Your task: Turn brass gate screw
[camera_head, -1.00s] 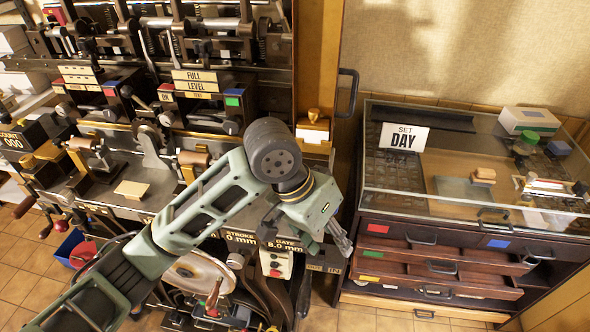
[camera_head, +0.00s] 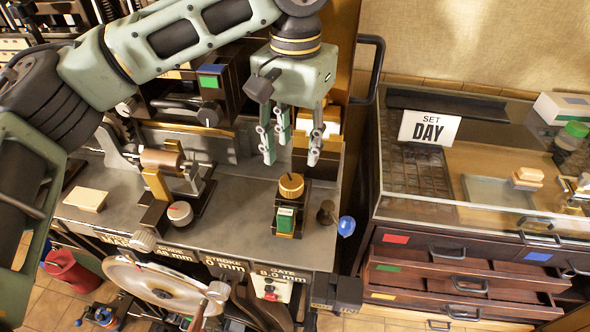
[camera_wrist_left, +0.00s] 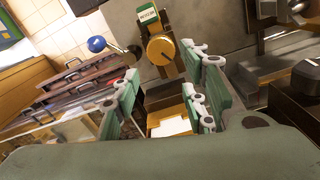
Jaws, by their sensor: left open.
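The brass gate screw is a round knurled brass knob (camera_head: 291,186) on a dark block on the grey press bench, with a green-labelled block in front of it. In the left wrist view the brass knob (camera_wrist_left: 161,50) shows above the fingers, its face marked with a dark line. My left gripper (camera_head: 290,152) hangs fingers down above and just behind the knob, open and empty, apart from it. In the left wrist view its green finger pads (camera_wrist_left: 160,100) are spread, with a white and brass block between them in the picture. My right gripper is not seen.
A blue ball-ended lever (camera_head: 346,226) stands right of the knob. A dark handle (camera_head: 372,70) sits on the wooden post. A spindle with a grey dial (camera_head: 180,212) lies left. The glass-topped cabinet (camera_head: 480,215) with open drawers stands at right.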

